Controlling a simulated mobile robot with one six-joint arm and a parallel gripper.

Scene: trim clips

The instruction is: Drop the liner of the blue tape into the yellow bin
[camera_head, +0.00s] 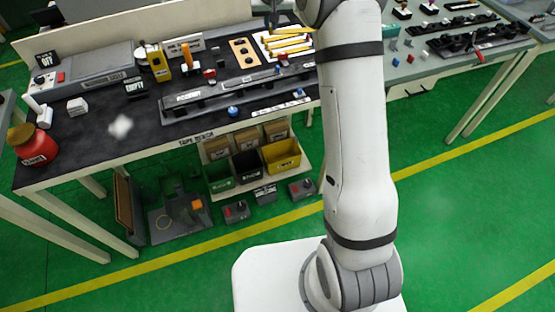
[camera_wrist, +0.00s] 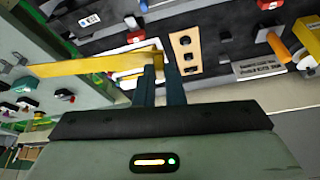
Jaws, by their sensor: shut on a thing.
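My gripper (camera_wrist: 160,68) is shut on a long yellow strip (camera_wrist: 85,66), which sticks out to the left of the fingers in the wrist view. In the head view my gripper (camera_head: 272,20) is at the top, over the back of the dark workbench, close to several yellow strips (camera_head: 285,44) on a white sheet. The yellow bin (camera_head: 282,155) stands on the low shelf under the bench front, right of a black bin. A small blue round thing (camera_head: 233,111) lies at the bench's front edge. I cannot make out a blue tape or its liner for certain.
A green bin (camera_head: 219,179) and a black bin (camera_head: 247,166) stand beside the yellow bin, with cardboard boxes (camera_head: 246,138) behind. A long grey fixture (camera_head: 215,92) lies along the bench. A red jar (camera_head: 35,145) stands at the left end. The green floor in front is mostly clear.

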